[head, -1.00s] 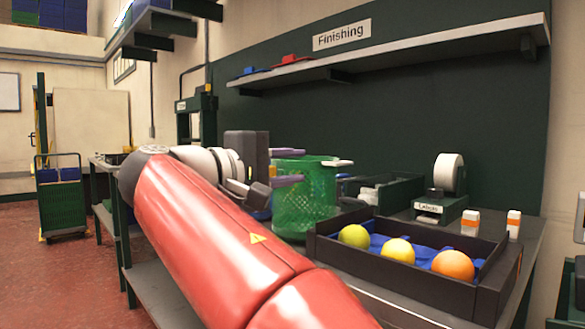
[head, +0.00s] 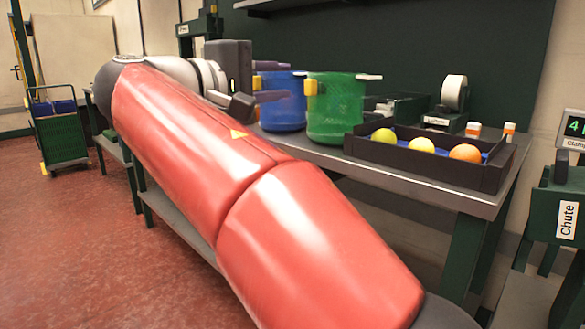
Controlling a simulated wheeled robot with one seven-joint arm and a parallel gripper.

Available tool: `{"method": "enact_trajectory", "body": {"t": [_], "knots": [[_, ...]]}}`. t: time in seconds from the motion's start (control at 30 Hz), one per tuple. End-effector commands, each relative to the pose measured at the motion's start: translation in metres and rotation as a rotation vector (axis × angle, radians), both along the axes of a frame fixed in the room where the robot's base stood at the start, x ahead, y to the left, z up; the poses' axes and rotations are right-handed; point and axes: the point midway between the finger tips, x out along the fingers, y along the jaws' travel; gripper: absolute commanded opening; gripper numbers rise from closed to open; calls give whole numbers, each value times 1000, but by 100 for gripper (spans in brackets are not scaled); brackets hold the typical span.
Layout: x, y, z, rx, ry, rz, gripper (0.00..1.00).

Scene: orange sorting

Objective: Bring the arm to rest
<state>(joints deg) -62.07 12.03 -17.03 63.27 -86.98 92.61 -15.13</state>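My red arm stretches from the lower right to the upper left in the head view. My gripper (head: 275,82), with a dark body and purplish fingers, points right in front of the blue bin. The fingers are apart, with nothing visible between them but the bin behind. The blue bin (head: 287,112) and the green bin (head: 336,112) stand upright side by side on the workbench. A black tray (head: 420,165) at right holds a yellow-green fruit (head: 384,136), a yellow fruit (head: 421,145) and an orange (head: 465,153) on a blue lining.
The workbench (head: 478,203) lies beyond my arm. A label dispenser (head: 447,104) and two small white-and-orange bottles (head: 508,131) stand behind the tray. A chute stand (head: 563,215) is at far right, a green cart (head: 60,138) at left. Red floor (head: 75,240) at left is open.

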Motion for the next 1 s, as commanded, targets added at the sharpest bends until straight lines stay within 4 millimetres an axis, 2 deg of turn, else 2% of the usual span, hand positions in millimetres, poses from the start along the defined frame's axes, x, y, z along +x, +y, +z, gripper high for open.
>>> {"method": "enact_trajectory", "body": {"t": [0.37,0.57,0.67,0.77,0.83,0.9,1.0], "knots": [[17,-59,-44,121,137,14,27],[14,-108,-90,265,246,25,27],[3,-138,-124,378,308,25,27],[-23,-170,-169,545,369,21,27],[-52,-189,-207,703,400,8,27],[-86,-199,-247,871,411,-15,27],[-133,-202,-297,1104,389,-62,27]]}}
